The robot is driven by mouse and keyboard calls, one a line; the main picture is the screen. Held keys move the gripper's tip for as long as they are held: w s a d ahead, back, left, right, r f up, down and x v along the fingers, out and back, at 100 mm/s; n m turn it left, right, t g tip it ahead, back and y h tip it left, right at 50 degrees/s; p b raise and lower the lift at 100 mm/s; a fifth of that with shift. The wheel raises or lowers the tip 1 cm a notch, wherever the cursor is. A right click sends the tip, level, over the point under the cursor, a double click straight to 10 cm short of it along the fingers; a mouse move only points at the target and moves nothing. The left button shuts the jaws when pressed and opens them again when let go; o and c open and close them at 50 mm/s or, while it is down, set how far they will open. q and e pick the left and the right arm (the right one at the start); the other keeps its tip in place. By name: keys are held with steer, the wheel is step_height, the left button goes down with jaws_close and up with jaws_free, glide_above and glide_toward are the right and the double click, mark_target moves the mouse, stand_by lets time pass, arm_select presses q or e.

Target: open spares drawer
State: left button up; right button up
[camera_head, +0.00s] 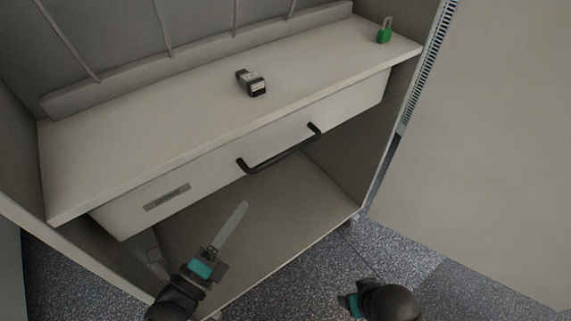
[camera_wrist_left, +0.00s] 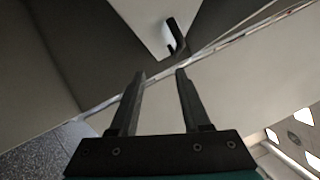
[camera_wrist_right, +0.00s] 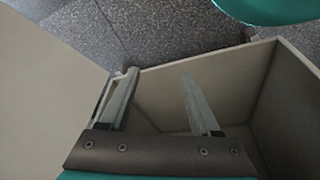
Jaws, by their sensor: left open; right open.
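The drawer (camera_head: 220,165) is a beige front under the cabinet's worktop, with a grey label (camera_head: 167,197) at its left. Its black bar handle (camera_head: 280,158) is on the front, right of the middle. In the left wrist view the handle (camera_wrist_left: 175,34) shows beyond the fingertips. My left gripper (camera_head: 238,212) is below and left of the handle, apart from it. In its wrist view the left gripper (camera_wrist_left: 160,75) is open and empty. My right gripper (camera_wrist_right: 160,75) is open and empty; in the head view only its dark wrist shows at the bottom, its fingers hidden.
A small dark block-like device (camera_head: 251,83) and a green padlock (camera_head: 385,31) lie on the worktop (camera_head: 150,130). The space below the drawer is empty. A large beige panel (camera_head: 490,150) stands at the right. The speckled floor (camera_head: 330,265) is clear in front.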

mark_target(284, 152)
arm_select(q)
steer(key=w+d+r+m, duration=0.1)
steer(key=w+d, duration=0.1)
steer(key=w, duration=0.1)
steer(key=w+d+r+m+h+b, duration=0.1)
steer(key=w+d+r, duration=0.1)
steer(key=w+d, duration=0.1)
steer(key=w+d+r+m+h+b, duration=0.1)
steer(key=w+d+r, duration=0.1)
steer(key=w+d, duration=0.1)
steer(key=shift+w+d, duration=0.25)
steer(key=shift+w, duration=0.5)
steer(key=shift+w+d+r, duration=0.1)
steer(key=shift+w+d, duration=0.25)
steer(key=shift+w, duration=0.15)
steer(key=shift+w+d, duration=0.1)
arm_select(e)
steer(key=shift+t, duration=0.5)
steer(key=r, duration=0.3)
steer(key=w+r, duration=0.1)
steer(key=r, duration=0.1)
steer(key=shift+a+r, duration=0.1)
steer(key=shift+r, duration=0.15)
steer(key=shift+s, duration=0.15)
arm_select(q)
jaws_close()
arm_select(e)
steer(key=shift+f, duration=0.15)
